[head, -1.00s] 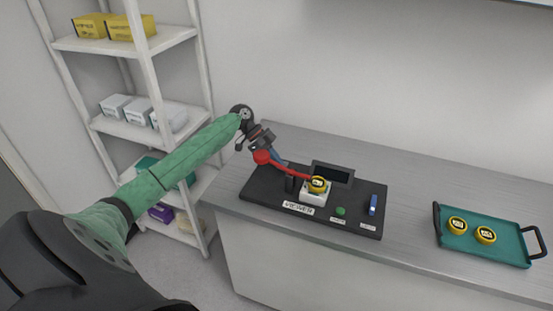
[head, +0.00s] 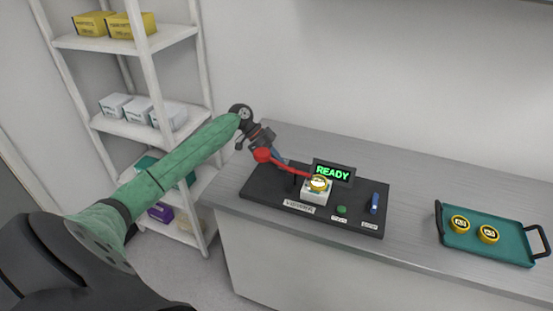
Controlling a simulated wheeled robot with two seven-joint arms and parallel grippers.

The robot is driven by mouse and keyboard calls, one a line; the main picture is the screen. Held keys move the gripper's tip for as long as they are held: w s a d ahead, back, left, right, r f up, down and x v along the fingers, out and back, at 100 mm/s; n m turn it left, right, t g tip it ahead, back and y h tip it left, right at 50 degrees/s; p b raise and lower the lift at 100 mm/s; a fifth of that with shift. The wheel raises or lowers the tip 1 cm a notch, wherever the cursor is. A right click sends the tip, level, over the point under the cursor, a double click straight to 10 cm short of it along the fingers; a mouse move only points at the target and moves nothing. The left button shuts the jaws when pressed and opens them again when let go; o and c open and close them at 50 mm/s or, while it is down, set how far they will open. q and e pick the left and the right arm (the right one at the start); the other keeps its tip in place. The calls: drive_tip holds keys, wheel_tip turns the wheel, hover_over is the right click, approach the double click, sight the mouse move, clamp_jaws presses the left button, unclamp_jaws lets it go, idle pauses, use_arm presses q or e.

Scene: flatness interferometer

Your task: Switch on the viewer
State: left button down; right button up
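The viewer unit is a black base (head: 262,190) on the bench, with a label at its front left that seems to read VIEWER (head: 299,207). Its small screen (head: 333,173) is lit and shows READY in green. A yellow-ringed round piece (head: 319,183) sits on the white block (head: 317,197). A red arm with a red ball (head: 262,155) reaches to this piece. My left gripper (head: 277,160) is at the back left of the base, close behind the red ball. Its fingers are partly hidden, so I cannot tell whether they are open. My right gripper is out of view.
A green button (head: 341,209) and a blue upright part (head: 375,203) are at the right of the base. A teal tray (head: 515,251) with two yellow-ringed round pieces stands farther right. Shelves (head: 125,40) with boxes stand left. Bench between base and tray is clear.

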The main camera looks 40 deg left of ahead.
use_arm(q)
drive_tip(key=shift+w, duration=0.55)
drive_tip(key=shift+r, duration=0.1)
